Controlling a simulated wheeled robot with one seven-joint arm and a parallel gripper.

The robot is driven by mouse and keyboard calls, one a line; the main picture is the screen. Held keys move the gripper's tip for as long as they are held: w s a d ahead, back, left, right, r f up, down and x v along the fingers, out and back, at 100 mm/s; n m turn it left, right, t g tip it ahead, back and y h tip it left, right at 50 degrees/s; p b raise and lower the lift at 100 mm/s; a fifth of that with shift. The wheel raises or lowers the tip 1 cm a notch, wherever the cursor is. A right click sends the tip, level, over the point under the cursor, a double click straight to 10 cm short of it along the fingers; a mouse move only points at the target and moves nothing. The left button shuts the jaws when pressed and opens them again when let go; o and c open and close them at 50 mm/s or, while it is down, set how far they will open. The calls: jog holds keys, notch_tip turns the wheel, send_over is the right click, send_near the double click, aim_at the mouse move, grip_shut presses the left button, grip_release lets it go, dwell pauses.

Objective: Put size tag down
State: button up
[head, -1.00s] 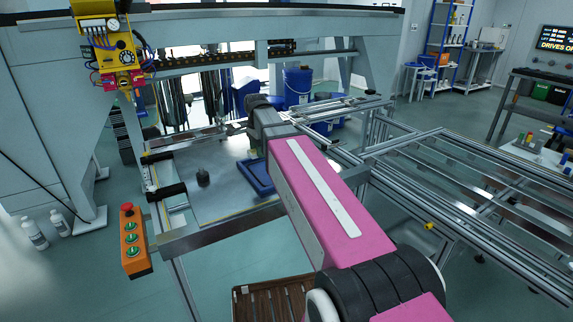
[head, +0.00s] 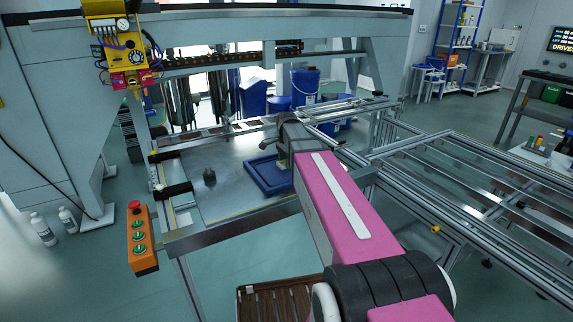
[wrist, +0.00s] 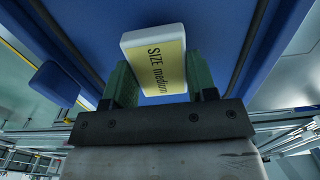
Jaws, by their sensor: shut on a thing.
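The size tag (wrist: 155,62) is a white block with a yellow face reading "SIZE medium" in the wrist view. My gripper (wrist: 160,88) is shut on it, with a green finger pad on each side. The tag is over a blue surface, which appears to be the blue tray (head: 268,187) on the metal table in the head view. I cannot tell whether the tag touches the tray. In the head view my arm covers part of the tray, and the tag itself is hard to make out.
A small dark knob-like object (head: 209,177) stands on the metal table (head: 225,200) left of the tray. An orange button box (head: 141,240) hangs at the table's left front. A yellow machine head (head: 118,45) is above at the left. Aluminium rails (head: 470,185) extend right.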

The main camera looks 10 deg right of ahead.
jog(key=shift+f, duration=0.65)
jog(key=shift+f, duration=0.15)
jog(key=o, duration=0.9)
notch_tip(320, 180, up, 12)
jog(key=shift+r, duration=0.15)
